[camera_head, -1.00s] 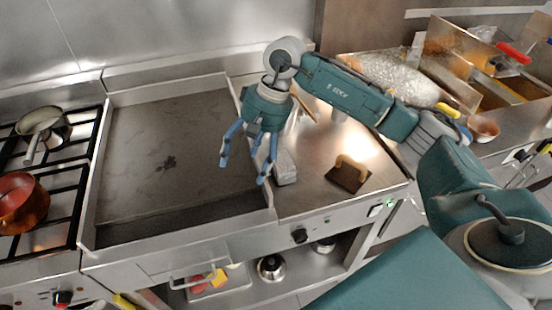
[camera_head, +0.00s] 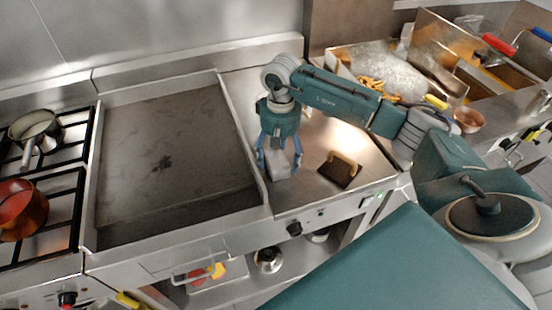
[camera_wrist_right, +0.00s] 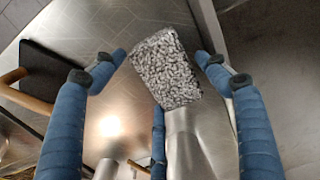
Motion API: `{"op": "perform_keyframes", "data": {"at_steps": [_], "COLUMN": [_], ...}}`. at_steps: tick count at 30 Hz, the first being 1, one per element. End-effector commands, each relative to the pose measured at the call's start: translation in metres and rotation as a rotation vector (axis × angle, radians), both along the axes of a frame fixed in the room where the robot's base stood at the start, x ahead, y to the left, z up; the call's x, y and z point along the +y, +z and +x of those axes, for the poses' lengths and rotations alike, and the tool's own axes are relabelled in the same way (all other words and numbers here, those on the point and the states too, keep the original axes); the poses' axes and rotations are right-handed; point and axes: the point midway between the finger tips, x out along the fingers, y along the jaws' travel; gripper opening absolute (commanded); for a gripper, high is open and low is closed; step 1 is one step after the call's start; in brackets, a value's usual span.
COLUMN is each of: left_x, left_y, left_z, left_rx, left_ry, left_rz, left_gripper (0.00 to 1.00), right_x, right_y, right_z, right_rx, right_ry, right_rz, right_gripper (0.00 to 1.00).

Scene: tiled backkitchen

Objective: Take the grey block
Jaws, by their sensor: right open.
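The grey block (camera_head: 281,170) lies on the steel counter just right of the griddle. In the right wrist view it shows a rough, speckled grey face (camera_wrist_right: 167,70), with a smooth pale metal part (camera_wrist_right: 186,145) extending from it toward the camera. My right gripper (camera_head: 280,162) is open and points down over the block. In the right wrist view its blue fingers (camera_wrist_right: 161,60) stand on both sides of the block, with a gap at the left. A third finger shows below the block. I cannot tell whether any finger touches it. My left gripper is not in view.
The flat griddle (camera_head: 170,160) with a raised rim is left of the block. A dark press with a wooden handle (camera_head: 340,170) lies to the right. A copper pot (camera_head: 22,208) and a pan (camera_head: 36,128) sit on the stove. Fry baskets stand at the back right.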

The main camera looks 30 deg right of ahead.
Motion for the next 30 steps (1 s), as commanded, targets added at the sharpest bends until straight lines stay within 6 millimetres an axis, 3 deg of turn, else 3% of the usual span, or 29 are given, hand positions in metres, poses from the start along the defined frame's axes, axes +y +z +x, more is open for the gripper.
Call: {"op": "perform_keyframes", "data": {"at_steps": [4,11,18,30], "left_x": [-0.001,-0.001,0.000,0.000], "left_y": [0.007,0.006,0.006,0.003], "left_z": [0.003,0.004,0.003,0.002], "left_rx": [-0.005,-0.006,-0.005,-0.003], "left_ry": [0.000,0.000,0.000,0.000], "left_rz": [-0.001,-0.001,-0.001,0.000], "left_gripper": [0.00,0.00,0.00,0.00], "right_x": [0.000,0.000,0.000,-0.001], "right_y": [-0.013,-0.016,-0.016,-0.009], "right_z": [0.000,0.000,0.000,0.001], "right_rx": [0.000,-0.002,-0.002,-0.004], "right_ry": [-0.002,-0.001,-0.001,-0.002], "right_rz": [0.000,0.000,0.000,0.001], "right_gripper": [0.74,0.74,0.30,0.28]}}
